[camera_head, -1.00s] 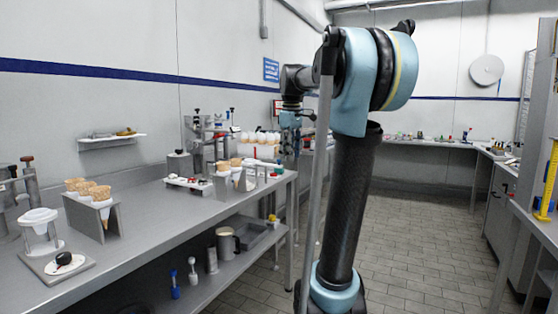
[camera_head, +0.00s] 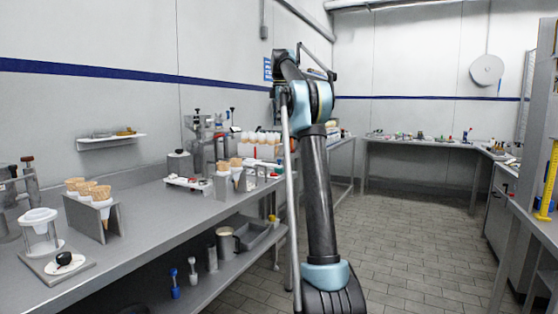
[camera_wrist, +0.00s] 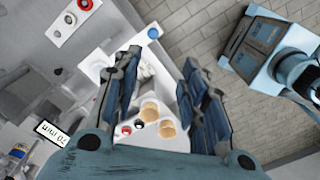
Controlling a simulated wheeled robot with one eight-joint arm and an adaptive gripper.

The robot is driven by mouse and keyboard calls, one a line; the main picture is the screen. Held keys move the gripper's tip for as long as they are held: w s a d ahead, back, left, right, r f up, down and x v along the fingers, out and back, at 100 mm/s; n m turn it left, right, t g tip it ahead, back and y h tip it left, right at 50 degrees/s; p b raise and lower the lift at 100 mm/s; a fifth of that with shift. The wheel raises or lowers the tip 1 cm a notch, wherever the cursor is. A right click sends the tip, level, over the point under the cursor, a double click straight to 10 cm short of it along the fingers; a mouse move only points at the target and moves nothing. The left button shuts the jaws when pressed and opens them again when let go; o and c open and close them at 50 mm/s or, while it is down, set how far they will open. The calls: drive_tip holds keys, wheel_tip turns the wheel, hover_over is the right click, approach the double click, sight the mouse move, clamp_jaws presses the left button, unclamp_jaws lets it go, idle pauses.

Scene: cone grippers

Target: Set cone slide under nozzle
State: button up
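My gripper (camera_wrist: 160,58) is open in the wrist view, with two blue-padded fingers and nothing held between them. Beyond the fingers lie two tan cones (camera_wrist: 158,122) in a pale holder, beside small red and black knobs (camera_wrist: 132,128). In the head view a metal holder with cones (camera_head: 222,187) stands on the bench, next to a white plate with coloured knobs (camera_head: 188,183). A metal dispenser (camera_head: 197,130) stands behind them; its nozzle is too small to make out. I cannot tell which part is the cone slide. My gripper is hidden behind my arm in the head view.
Another cone holder (camera_head: 115,220) and a white cup on a stand (camera_head: 40,222) are nearer on the bench (camera_head: 150,215). A lower shelf (camera_head: 205,285) holds a jug (camera_head: 226,240). A wall shelf (camera_head: 110,141) hangs above. The tiled floor (camera_head: 420,240) is clear to the right.

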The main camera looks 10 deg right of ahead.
drive_tip(key=shift+n, duration=0.4)
drive_tip(key=f, duration=0.6)
drive_tip(key=w+f, duration=0.1)
drive_tip(key=f, duration=1)
drive_tip(key=shift+w+f, duration=0.3)
drive_tip(key=shift+w, duration=0.05)
clamp_jaws()
